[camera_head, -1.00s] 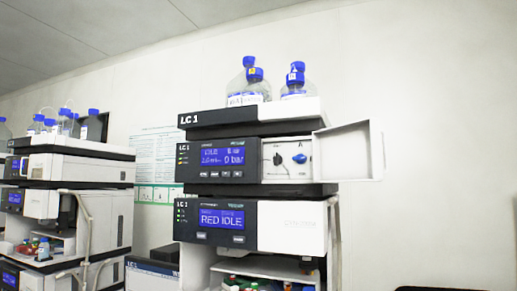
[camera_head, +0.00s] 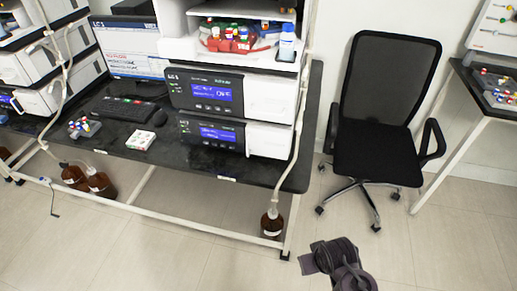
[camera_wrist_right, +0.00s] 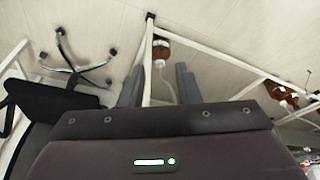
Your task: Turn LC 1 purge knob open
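The purge knob is not in view in either current picture. The head view shows the lower part of an LC stack, with two dark-fronted modules with lit blue displays, the upper one (camera_head: 215,93) and the lower one (camera_head: 222,134), on a black bench. My right gripper (camera_wrist_right: 157,85) is open in the right wrist view, its two grey fingers wide apart with nothing between them. Dark parts of my right arm (camera_head: 345,262) show at the bottom of the head view, over the floor, apart from the bench. My left gripper is not in view.
A black office chair (camera_head: 378,120) stands right of the bench (camera_head: 170,150). Brown bottles stand on the floor, one (camera_head: 272,222) by the bench leg. A tube hangs along the stack's right side. A keyboard (camera_head: 128,108) lies on the bench. The front floor is clear.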

